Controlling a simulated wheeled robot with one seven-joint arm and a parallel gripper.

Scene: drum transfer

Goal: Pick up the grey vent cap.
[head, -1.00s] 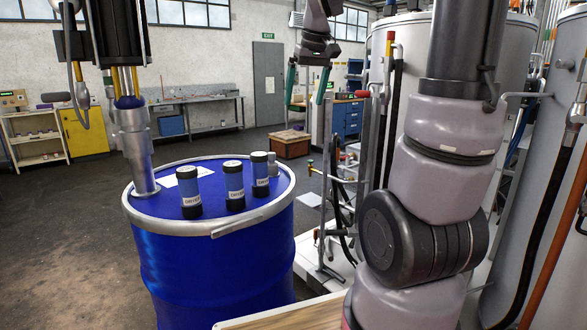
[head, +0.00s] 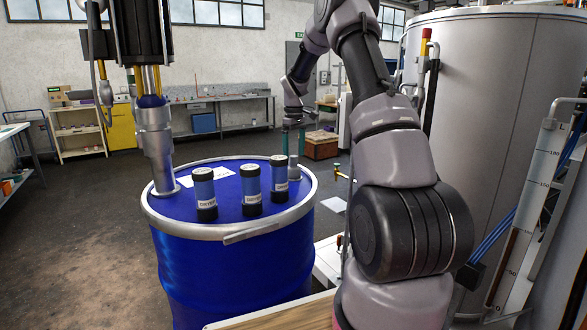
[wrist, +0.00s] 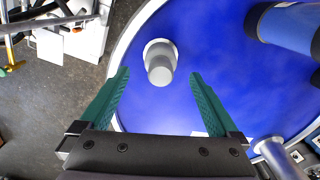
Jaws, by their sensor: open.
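The grey vent cap (wrist: 160,64) stands on the blue top of the drum in the wrist view, near the drum's rim. In the head view the cap (head: 293,168) is a small grey cylinder at the right far side of the drum lid. My gripper (head: 293,151) hangs above the cap with its green fingers pointing down. In the wrist view my gripper (wrist: 160,74) is open and empty, its fingers spread to either side of the cap's line. The cap lies between and just beyond the fingertips, with no contact visible.
The blue drum (head: 230,270) has a pale rim. A large grey tank (head: 490,130) stands at the right.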

